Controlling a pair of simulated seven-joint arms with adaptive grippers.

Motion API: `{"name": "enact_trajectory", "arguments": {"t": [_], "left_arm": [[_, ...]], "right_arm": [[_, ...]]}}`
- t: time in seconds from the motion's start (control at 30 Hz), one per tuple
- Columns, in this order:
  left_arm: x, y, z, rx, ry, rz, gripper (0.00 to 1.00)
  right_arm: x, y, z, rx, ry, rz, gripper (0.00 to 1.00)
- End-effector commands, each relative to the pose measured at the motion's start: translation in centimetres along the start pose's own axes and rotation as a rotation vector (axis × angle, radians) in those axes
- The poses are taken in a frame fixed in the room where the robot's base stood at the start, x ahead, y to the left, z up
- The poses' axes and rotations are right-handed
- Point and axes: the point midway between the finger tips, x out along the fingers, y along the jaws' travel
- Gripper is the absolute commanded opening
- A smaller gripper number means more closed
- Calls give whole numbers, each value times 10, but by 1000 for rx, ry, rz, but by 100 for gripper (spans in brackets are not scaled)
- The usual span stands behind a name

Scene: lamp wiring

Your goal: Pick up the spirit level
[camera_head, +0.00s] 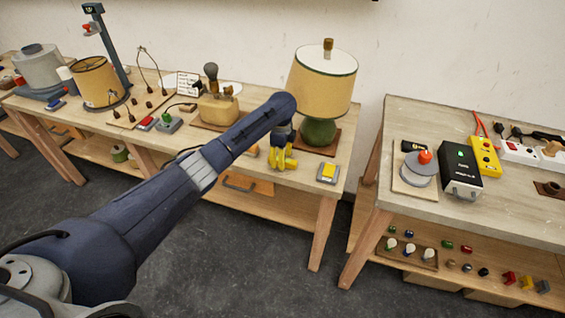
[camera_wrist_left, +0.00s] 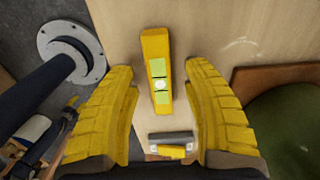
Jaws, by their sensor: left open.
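The spirit level is a yellow bar with green-yellow windows (camera_wrist_left: 153,52) in the left wrist view. It lies on the wooden tabletop, its lower part between my left gripper's two spread fingers. My left gripper (camera_head: 283,160) has yellow ribbed fingers and is over the table's front part, in front of the lamp. In the left wrist view the gripper (camera_wrist_left: 163,110) is open, with a gap on each side of the bar. In the head view my arm and gripper hide most or all of the level. My right gripper is not in view.
A grey box with a yellow top (camera_head: 328,173) stands right of the gripper. The green-based lamp (camera_head: 319,132) stands on a brown board just behind. A gap separates this table from the right-hand bench (camera_head: 480,205).

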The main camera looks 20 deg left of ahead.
Motion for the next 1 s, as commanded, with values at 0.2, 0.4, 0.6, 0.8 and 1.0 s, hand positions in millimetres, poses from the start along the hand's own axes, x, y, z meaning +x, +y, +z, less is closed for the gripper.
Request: {"name": "enact_trajectory", "arguments": {"t": [0.2, 0.4, 0.6, 0.8, 1.0], "left_arm": [[12, 0, 0, 0, 0, 0, 49], [12, 0, 0, 0, 0, 0, 49], [12, 0, 0, 1, 0, 0, 32], [12, 0, 0, 1, -1, 0, 8], [12, 0, 0, 0, 0, 0, 0]], "right_arm": [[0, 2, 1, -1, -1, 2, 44], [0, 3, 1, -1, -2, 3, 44], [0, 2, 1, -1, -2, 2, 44], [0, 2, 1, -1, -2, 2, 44], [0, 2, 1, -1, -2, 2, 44]]}}
